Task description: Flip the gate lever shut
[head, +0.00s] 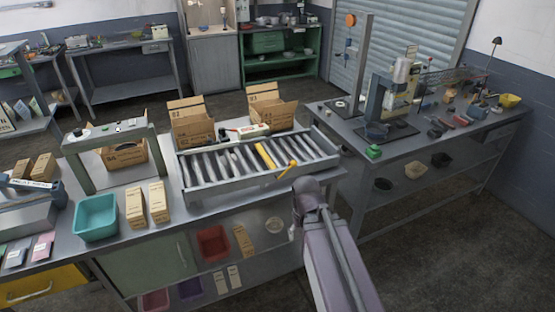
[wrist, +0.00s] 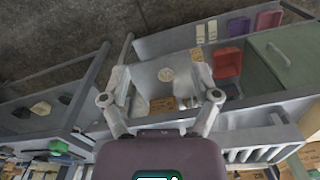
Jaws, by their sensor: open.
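The yellow gate lever (head: 287,169) is at the near right side of the roller conveyor (head: 200,188). It sticks out at an angle over the conveyor's front rail. A yellow bar (head: 265,156) lies across the rollers just behind it. My arm rises from the bottom in the head view and ends close to the lever's right; the fingers are hidden or too small to tell there. In the wrist view my gripper (wrist: 160,98) is open with nothing between its fingertips. I cannot make out the lever in the wrist view.
Open cardboard boxes (head: 192,125) stand behind the conveyor. A teal bin (head: 95,217) and small cartons (head: 135,208) stand to its left. A red bin (head: 213,243) is on the shelf below. A second bench (head: 345,122) with tools is at right, with floor between.

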